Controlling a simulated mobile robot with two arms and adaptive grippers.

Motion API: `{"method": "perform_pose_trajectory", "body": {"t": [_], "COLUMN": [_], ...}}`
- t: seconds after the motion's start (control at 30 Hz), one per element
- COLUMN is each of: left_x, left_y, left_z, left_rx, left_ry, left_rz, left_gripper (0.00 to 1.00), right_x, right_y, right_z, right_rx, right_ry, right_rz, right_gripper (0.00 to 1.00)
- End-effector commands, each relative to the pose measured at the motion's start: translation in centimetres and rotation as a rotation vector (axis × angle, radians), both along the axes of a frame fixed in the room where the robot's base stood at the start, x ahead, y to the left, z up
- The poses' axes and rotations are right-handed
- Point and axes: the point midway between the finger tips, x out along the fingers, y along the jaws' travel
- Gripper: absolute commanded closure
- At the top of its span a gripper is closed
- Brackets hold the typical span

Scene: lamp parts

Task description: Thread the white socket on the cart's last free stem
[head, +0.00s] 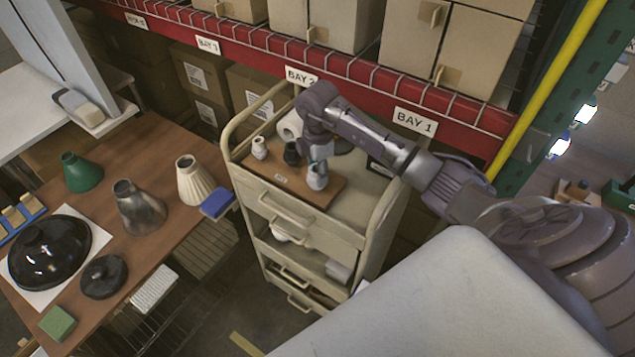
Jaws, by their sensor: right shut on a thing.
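My right gripper (318,158) reaches down over the cart (354,235) from the right and is shut on a white socket (317,178). The socket is upright at the right part of the wooden board (283,188) on the cart's top. Its lower end is close to the board; I cannot tell whether it is around a stem or just above one. Another white socket (259,148) stands at the board's left, and a black socket (292,154) stands between the two. The stem under the held socket is hidden. My left gripper is out of view.
A white roll (289,126) lies behind the board. The cart's raised side rails stand at left and right. Lampshades, including a cream one (192,180), and a blue block (217,204) are on the brown table (150,248). Shelves with boxes are behind.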

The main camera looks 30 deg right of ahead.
Motion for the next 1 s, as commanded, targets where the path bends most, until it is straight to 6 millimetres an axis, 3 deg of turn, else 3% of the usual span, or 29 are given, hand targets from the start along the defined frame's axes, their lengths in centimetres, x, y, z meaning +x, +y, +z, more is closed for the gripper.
{"method": "perform_pose_trajectory", "body": {"t": [0.37,0.53,1.0], "left_x": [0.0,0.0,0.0], "left_y": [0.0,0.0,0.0], "left_z": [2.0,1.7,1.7], "left_rx": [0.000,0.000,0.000], "left_ry": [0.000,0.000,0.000], "left_rz": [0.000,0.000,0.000], "left_gripper": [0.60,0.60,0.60], "right_x": [-0.3,-0.4,-0.4], "right_y": [0.1,0.2,0.2], "right_z": [-0.3,-0.7,-0.8], "right_rx": [0.001,0.001,0.000], "right_ry": [0.009,0.009,0.012], "right_rz": [-0.333,-0.538,-0.664], "right_gripper": [1.00,1.00,1.00]}}
